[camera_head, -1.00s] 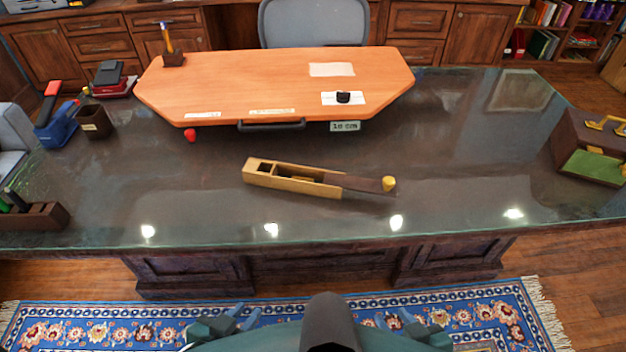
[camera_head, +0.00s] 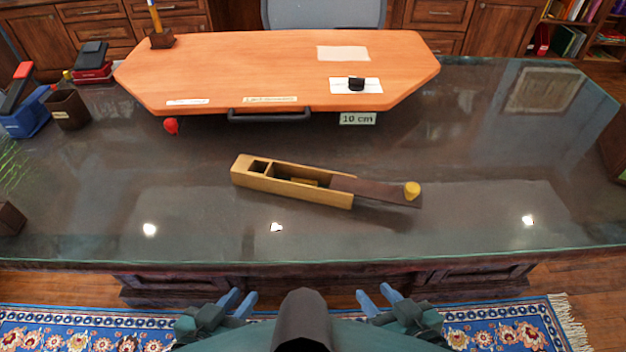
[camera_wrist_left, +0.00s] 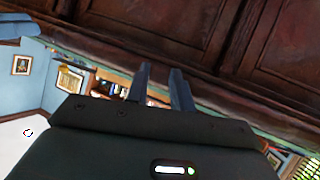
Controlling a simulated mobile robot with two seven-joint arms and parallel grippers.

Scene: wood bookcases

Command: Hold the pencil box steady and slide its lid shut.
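The pencil box (camera_head: 283,187) is a long light-wood box lying on the dark glass desk top, slightly slanted. Its left part is open and shows a divider and something yellowish inside. Its dark brown lid (camera_head: 375,191) sticks out well past the right end, with a yellow knob (camera_head: 412,190) at its far end. My left gripper (camera_head: 239,299) is below the desk's front edge, apart from the box, its two blue fingers spread and empty. The same fingers show in the left wrist view (camera_wrist_left: 161,88), apart. My right gripper (camera_head: 373,297) is also low before the desk, open and empty.
A brown cup (camera_head: 68,109) and blue holder (camera_head: 25,117) stand at left. Desk around the box is clear.

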